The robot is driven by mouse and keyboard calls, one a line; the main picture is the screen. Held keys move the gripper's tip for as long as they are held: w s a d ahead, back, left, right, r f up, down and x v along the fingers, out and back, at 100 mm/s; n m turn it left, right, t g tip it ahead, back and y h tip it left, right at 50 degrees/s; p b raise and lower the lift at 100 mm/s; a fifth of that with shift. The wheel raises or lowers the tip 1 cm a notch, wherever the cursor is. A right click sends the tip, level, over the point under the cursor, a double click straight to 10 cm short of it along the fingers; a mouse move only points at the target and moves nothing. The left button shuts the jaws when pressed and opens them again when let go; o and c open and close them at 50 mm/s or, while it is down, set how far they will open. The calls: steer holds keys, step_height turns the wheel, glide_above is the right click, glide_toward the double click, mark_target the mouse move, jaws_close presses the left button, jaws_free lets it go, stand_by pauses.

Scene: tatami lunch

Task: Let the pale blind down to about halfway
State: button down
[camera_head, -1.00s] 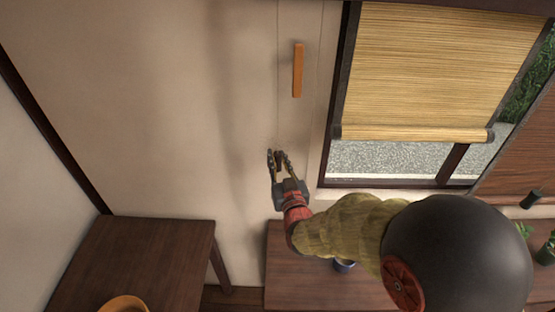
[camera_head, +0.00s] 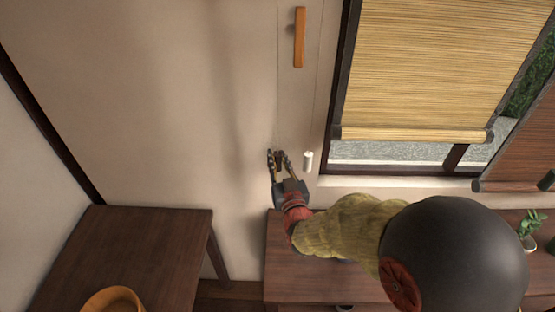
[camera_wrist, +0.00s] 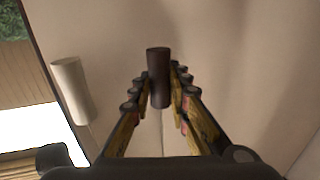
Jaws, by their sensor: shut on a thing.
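The pale blind (camera_head: 420,75), made of straw-coloured slats, hangs in the dark-framed window, its rolled lower edge (camera_head: 410,134) a short way above the sill. A strip of glass shows under it. My gripper (camera_head: 278,158) is by the wall left of the window, shut on a dark cylindrical cord pull (camera_wrist: 158,75) that stands upright between the fingertips in the wrist view. A white pull (camera_head: 308,161) hangs free on another cord just to the right; it also shows at the left of the wrist view (camera_wrist: 72,90).
An orange wooden bar (camera_head: 299,37) is on the wall above my gripper. A darker reddish blind (camera_head: 522,150) hangs at the right. A dark table (camera_head: 130,250) with an orange bowl (camera_head: 114,301) stands lower left; a low dark table (camera_head: 300,265) lies below my arm.

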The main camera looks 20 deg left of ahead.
steer(key=c, duration=1.7)
jaws_free()
steer(key=shift+o, duration=0.2)
steer(key=shift+s, duration=0.1)
steer(key=v, duration=1.1)
steer(key=shift+s+d, duration=0.25)
steer(key=shift+s, duration=0.05)
steer(key=shift+f, duration=0.1)
